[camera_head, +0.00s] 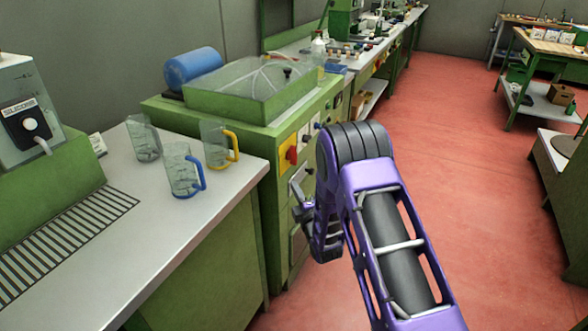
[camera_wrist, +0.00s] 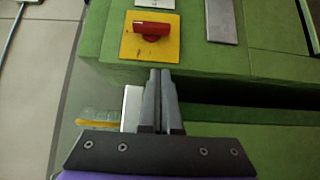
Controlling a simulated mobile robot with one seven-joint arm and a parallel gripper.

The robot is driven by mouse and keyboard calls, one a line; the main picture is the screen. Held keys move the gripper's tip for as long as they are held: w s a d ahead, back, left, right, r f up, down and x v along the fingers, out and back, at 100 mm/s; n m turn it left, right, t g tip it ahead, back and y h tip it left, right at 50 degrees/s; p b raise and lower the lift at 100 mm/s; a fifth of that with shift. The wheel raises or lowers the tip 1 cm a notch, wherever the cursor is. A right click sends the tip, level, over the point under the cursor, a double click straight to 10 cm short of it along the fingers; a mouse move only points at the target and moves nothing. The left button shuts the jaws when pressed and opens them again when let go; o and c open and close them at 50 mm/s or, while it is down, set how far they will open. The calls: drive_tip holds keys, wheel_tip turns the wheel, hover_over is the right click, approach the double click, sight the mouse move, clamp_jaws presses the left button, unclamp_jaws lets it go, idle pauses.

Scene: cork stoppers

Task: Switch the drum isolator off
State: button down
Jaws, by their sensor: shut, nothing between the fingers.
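The drum isolator is a red rotary handle on a yellow plate, set in the green machine's front panel. In the head view the red handle (camera_head: 291,155) sits just left of my arm. In the wrist view the red handle (camera_wrist: 152,31) lies roughly level across the yellow plate (camera_wrist: 130,47), near the top. My gripper (camera_wrist: 160,72) is shut and empty, its fingertips below the plate in that picture and apart from the handle. In the head view my gripper (camera_head: 297,203) is low in front of the panel, partly hidden by my wrist.
The green machine (camera_head: 265,125) carries a clear-lidded drum tank and a blue cylinder (camera_head: 192,66). On the bench (camera_head: 215,185) at left stand measuring jugs, one with a yellow handle (camera_head: 233,146) and one with a blue handle (camera_head: 199,182). Red floor (camera_head: 455,180) is clear at right.

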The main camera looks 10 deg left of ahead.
approach(290, 161)
drive_tip(key=a, duration=0.3)
drive_tip(key=shift+w+d+r+b, duration=0.15)
drive_tip(key=shift+w+b, duration=0.1)
drive_tip(key=shift+w, duration=1.05)
drive_tip(key=shift+w+d+f+b, duration=0.1)
drive_tip(key=shift+w+d+b, duration=0.1)
drive_tip(key=shift+w, duration=1.1)
